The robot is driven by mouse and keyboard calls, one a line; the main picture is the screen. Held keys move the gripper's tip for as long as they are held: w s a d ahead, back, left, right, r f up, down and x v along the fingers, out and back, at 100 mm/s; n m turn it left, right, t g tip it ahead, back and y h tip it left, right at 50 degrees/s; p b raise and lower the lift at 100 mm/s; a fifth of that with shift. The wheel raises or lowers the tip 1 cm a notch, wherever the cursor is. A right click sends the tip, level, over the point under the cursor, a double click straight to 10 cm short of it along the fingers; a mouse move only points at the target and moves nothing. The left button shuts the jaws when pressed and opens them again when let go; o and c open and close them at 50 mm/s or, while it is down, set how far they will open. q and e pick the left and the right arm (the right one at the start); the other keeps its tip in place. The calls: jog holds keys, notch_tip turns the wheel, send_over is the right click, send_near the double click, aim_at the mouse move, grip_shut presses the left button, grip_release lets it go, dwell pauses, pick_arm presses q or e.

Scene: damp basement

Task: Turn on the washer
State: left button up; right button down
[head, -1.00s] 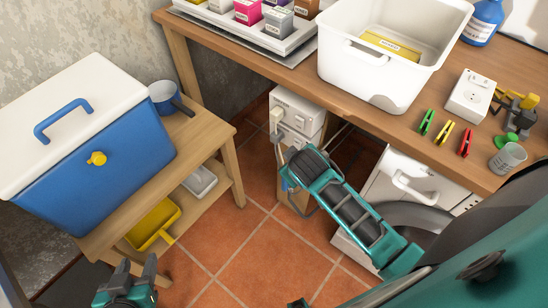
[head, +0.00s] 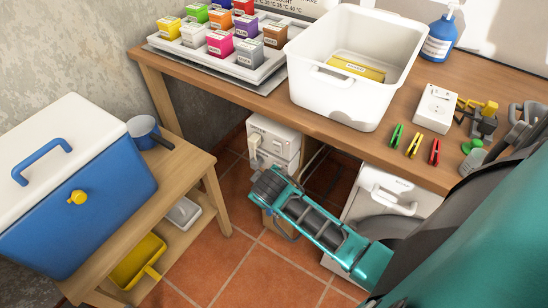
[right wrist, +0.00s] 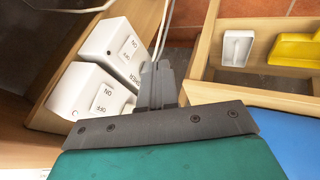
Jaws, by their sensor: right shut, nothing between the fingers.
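The white washer (head: 402,190) stands under the right part of the table, partly hidden by my right arm. Two white switch boxes are fixed to a wooden post below the table: an upper one (head: 272,130) and a lower one (head: 284,151). In the right wrist view both boxes (right wrist: 112,50) (right wrist: 88,93) show rockers marked ON and OFF, and a partly covered label ends in "SHER". My right gripper (right wrist: 158,82) is shut and empty, its fingertips close beside the boxes; contact cannot be told. In the head view its end (head: 257,174) is just below them. My left gripper is out of view.
The wooden table (head: 215,97) overhangs the boxes. On it are a white tub (head: 330,102), coloured cartons, clips and a blue bottle (head: 440,42). A low wooden stand (head: 190,167) with a blue cooler (head: 100,210) is at left. Tiled floor lies between.

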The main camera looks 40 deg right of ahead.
jog(key=w+d+f+b, duration=0.1)
jog(key=w+d+f, duration=0.4)
jog(key=d+f, duration=0.1)
jog(key=shift+w+f, duration=0.2)
jog(key=shift+f, duration=0.2)
